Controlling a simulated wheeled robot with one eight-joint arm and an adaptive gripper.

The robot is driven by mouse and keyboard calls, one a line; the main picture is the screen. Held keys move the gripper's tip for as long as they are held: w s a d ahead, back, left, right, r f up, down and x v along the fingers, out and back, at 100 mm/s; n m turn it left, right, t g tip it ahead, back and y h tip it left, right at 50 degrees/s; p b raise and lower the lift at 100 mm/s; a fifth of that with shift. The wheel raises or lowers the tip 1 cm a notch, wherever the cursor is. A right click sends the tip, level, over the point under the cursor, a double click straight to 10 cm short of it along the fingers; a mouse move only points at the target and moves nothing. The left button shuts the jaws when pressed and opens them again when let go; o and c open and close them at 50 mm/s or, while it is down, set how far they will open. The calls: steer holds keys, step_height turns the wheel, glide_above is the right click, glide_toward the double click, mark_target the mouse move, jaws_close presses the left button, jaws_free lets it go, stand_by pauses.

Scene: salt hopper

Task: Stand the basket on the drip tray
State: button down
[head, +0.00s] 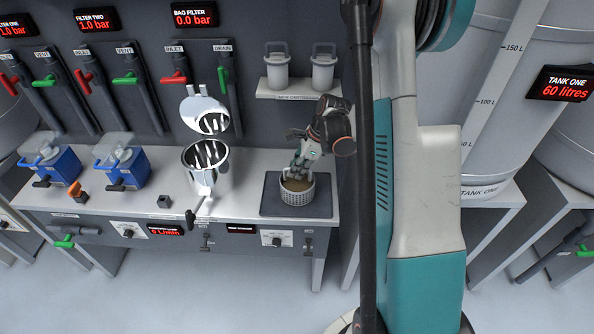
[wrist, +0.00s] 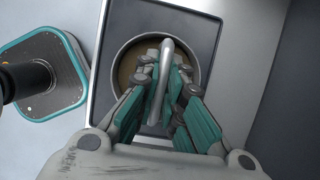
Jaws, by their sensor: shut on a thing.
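The basket (head: 298,190) is a grey perforated cup with brownish content, upright over the dark drip tray (head: 262,207) at the right end of the bench. It appears to rest on the tray, but I cannot tell for sure that it touches. My gripper (head: 297,174) is above it, shut on its handle. In the wrist view my gripper (wrist: 161,95) closes around the basket's metal handle (wrist: 166,50). The basket's round rim (wrist: 117,65) lies within the outline of the drip tray (wrist: 205,30). The fingers hide part of the basket's inside.
An open steel bag filter housing (head: 205,170) with its lid raised stands left of the tray. Blue filter units (head: 60,165) stand at the left. Tank one (head: 500,100) is at the right.

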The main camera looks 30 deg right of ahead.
steer(key=c, duration=1.7)
jaws_free()
steer(key=shift+f, duration=0.1)
steer(key=p+v, duration=0.3)
steer(key=v, duration=0.9)
steer(key=shift+p, duration=0.4)
